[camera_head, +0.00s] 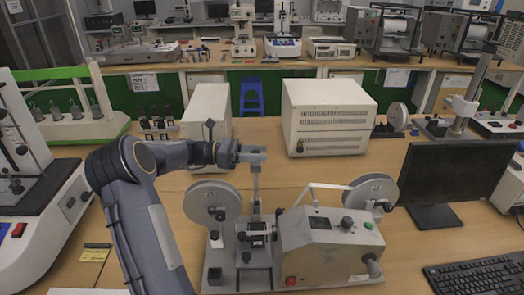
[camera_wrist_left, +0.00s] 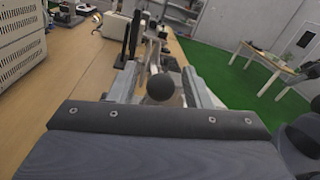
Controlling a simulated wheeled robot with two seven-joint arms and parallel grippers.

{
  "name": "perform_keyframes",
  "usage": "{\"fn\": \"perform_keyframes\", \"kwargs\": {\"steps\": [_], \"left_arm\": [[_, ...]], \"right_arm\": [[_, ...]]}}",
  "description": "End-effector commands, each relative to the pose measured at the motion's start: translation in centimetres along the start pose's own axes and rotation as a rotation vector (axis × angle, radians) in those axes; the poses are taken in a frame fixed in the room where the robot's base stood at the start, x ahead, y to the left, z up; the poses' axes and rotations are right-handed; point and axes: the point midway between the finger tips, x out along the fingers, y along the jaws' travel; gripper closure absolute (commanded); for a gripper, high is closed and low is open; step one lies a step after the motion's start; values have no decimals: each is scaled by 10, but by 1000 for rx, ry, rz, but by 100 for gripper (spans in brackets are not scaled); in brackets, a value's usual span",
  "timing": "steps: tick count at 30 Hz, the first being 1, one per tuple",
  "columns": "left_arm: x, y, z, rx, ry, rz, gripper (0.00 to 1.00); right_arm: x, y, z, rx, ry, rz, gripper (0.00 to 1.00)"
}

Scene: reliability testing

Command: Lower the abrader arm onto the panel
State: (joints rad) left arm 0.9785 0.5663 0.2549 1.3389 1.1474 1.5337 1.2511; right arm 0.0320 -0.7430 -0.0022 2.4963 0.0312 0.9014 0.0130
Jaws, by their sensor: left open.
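The abrader (camera_head: 325,250) stands on the table at the front centre of the head view, with a white box body and two grey reels. Its pale metal arm (camera_head: 255,186) stands upright, raised above the base between the reels. The panel is hard to make out at the base. My left gripper (camera_head: 262,156) is at the top of the upright arm. In the left wrist view a black ball knob (camera_wrist_left: 161,88) sits between the spread fingers of this gripper (camera_wrist_left: 160,72). The fingers look apart from the knob. My right gripper is out of view.
A white vented box (camera_head: 326,112) and a narrower white box (camera_head: 207,112) stand behind the abrader. A monitor (camera_head: 452,178) and a keyboard (camera_head: 475,276) are at the right. Another tester (camera_head: 38,200) stands at the left. Bare table lies between the boxes and the abrader.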

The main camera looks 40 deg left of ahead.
Motion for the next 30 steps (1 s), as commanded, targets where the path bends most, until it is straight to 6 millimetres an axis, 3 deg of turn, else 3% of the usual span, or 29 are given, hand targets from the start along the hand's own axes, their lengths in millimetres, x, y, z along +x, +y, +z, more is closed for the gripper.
{"fn": "perform_keyframes", "kwargs": {"steps": [4, 13, 23, 30], "left_arm": [[13, 0, 0, -1, 1, -1, 55], [15, 0, -1, 0, 1, 0, 55], [15, 0, 0, 0, 2, 0, 98], [15, 0, -1, 1, 2, 0, 100]], "right_arm": [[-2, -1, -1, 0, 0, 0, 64], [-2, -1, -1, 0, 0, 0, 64], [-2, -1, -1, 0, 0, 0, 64], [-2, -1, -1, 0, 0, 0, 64]]}}
